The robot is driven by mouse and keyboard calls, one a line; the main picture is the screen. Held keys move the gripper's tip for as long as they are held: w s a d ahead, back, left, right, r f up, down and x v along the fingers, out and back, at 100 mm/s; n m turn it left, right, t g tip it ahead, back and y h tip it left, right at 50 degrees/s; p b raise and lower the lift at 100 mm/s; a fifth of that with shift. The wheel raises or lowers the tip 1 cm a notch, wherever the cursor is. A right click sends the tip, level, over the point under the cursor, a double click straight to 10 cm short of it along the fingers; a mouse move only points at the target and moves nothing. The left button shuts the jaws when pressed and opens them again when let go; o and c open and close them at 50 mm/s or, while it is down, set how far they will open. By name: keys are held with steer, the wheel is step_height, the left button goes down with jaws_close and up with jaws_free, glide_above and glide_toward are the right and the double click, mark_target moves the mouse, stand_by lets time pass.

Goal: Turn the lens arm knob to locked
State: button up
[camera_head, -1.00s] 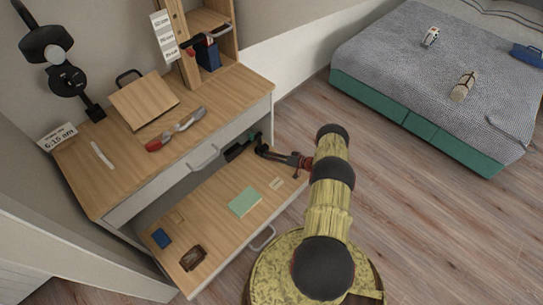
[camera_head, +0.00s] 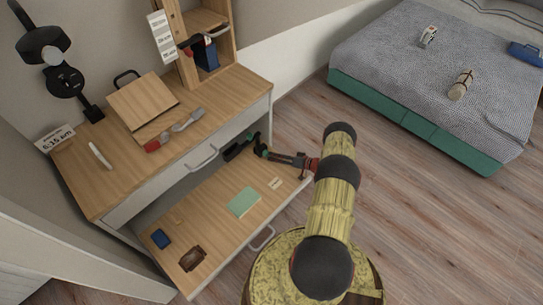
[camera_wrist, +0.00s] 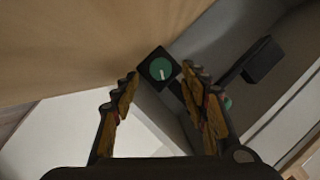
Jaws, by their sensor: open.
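A round green knob (camera_wrist: 161,69) with a white pointer mark sits on a square black block in the wrist view. The pointer runs roughly up and down in the picture; no lettering is readable. My gripper (camera_wrist: 160,79) is open and empty, with one fingertip on each side of the knob in that view. I cannot tell whether they touch it. In the head view my gripper (camera_head: 262,148) is at the right end of the open drawer, beside a dark fixture (camera_head: 239,148) under the desktop. The knob's face is not clear there.
The open drawer (camera_head: 215,231) holds a green pad (camera_head: 243,202), a blue item (camera_head: 161,238) and a brown item (camera_head: 192,258). A black lamp-like stand (camera_head: 66,82) and a red-handled tool (camera_head: 174,132) are on the desk. Floor to the right is clear.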

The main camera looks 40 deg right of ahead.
steer(key=shift+v, duration=2.15)
steer(key=shift+c, duration=0.5)
